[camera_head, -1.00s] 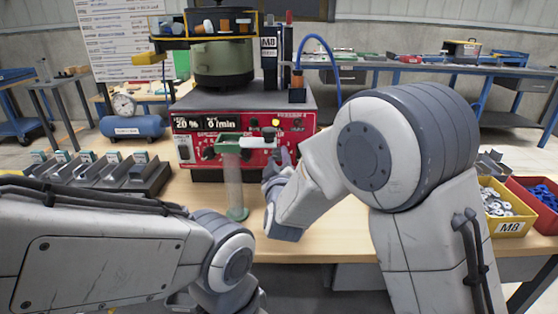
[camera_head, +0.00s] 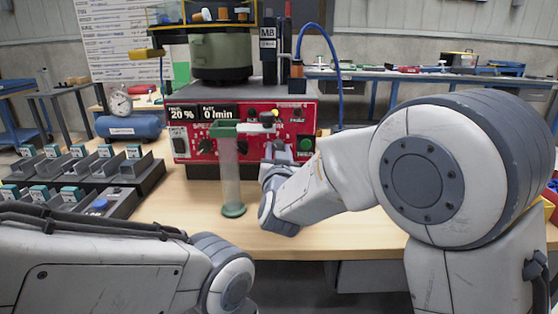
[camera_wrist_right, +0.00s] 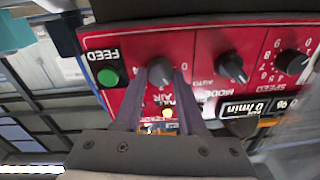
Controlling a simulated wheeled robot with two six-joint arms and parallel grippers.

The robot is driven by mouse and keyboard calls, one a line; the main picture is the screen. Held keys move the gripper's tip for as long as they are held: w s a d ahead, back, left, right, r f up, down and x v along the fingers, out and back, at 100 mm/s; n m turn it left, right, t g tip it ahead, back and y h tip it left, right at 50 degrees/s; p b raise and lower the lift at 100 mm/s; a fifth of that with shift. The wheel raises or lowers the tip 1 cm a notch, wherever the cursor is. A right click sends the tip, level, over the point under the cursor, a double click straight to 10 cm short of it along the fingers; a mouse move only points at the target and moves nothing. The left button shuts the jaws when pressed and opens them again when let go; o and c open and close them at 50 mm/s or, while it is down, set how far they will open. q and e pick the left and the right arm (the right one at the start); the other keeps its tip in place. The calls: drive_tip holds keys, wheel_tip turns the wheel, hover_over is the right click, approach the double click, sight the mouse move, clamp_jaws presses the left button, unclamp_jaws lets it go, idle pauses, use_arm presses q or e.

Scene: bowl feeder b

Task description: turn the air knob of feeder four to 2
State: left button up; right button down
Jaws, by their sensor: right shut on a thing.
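The feeder's red control panel (camera_head: 180,157) stands at the back middle of the bench, under the green bowl (camera_head: 221,56). Its displays read 20 % and 0 l/min. In the right wrist view the panel is upside down, and the dark air knob (camera_wrist_right: 160,68) sits beside the green feed button (camera_wrist_right: 108,77). My right gripper (camera_wrist_right: 162,80) is shut on the air knob, one finger on each side. Its scale is mostly covered, and I cannot read the setting. My left gripper is out of view.
A clear tube (camera_head: 231,180) with green rim and base stands before the panel, just left of my right gripper. Other panel knobs, mode (camera_wrist_right: 231,66) and speed (camera_wrist_right: 291,62), are close by. Dark part trays (camera_head: 150,178) fill the left bench.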

drive_tip(key=shift+f+m+h+b, duration=0.15)
drive_tip(key=shift+m+h+b, duration=0.15)
drive_tip(key=shift+m+b, duration=2.8)
drive_tip(key=shift+m+p, duration=0.6)
drive_tip(key=shift+m, duration=0.1)
drive_tip(key=shift+c, duration=2.4)
unclamp_jaws()
